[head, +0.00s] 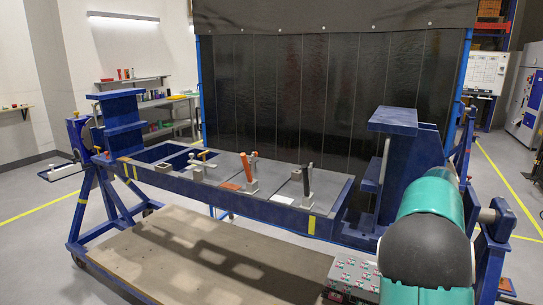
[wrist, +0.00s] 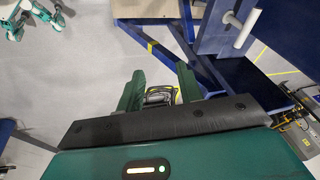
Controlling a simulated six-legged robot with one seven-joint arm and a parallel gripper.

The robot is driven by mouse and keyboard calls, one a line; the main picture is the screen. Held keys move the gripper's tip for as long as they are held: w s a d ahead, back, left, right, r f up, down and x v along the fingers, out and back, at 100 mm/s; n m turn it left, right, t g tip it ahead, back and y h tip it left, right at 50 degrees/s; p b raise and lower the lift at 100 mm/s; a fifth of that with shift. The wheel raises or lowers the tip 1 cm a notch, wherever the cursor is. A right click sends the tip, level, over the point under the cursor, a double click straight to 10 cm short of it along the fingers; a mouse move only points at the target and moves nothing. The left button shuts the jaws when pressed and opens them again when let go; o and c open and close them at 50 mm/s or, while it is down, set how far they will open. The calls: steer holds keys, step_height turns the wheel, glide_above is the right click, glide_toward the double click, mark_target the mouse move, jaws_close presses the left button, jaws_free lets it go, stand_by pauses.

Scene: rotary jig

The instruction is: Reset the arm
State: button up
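My gripper (wrist: 160,72) shows in the wrist view as two green fingers with a clear gap between them. It is open, with nothing held in the gap. A dark object on the floor shows behind the gap, apart from the fingers. In the head view a teal and black part of my arm fills the lower right; the gripper itself is out of that view. The blue rotary jig (head: 250,207) stands ahead in the head view; part of its blue frame (wrist: 165,52) also shows beyond the fingers in the wrist view.
The jig carries an orange-handled clamp (head: 247,170), a black-handled clamp (head: 306,183) and a yellow-handled clamp (head: 205,157). A wooden platform (head: 190,255) lies before it. A control box (head: 352,278) sits close to my arm. A dark curtain (head: 330,90) hangs behind.

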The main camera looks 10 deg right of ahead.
steer(key=s+a+r+n+t+y, duration=0.1)
steer(key=s+a+r+n, duration=0.15)
steer(key=a, duration=0.55)
steer(key=s+a+r+n+t+y, duration=0.1)
steer(key=s+a+r+n, duration=0.2)
steer(key=a, duration=0.5)
steer(key=s+a+r+n+t+y, duration=0.1)
steer(key=s+a+r+n, duration=0.1)
steer(key=a+n, duration=0.4)
steer(key=s+a+f+n+t, duration=0.1)
steer(key=s+a+n, duration=0.4)
steer(key=s+a, duration=0.3)
steer(key=s+a+f+n, duration=0.2)
steer(key=s+a+n, duration=0.3)
steer(key=s+a, duration=0.3)
steer(key=a, duration=0.3)
steer(key=shift+s+f+t+y, duration=0.25)
steer(key=shift+f+t+y, duration=0.05)
steer(key=shift+t+y, duration=0.1)
steer(key=shift+n, duration=0.25)
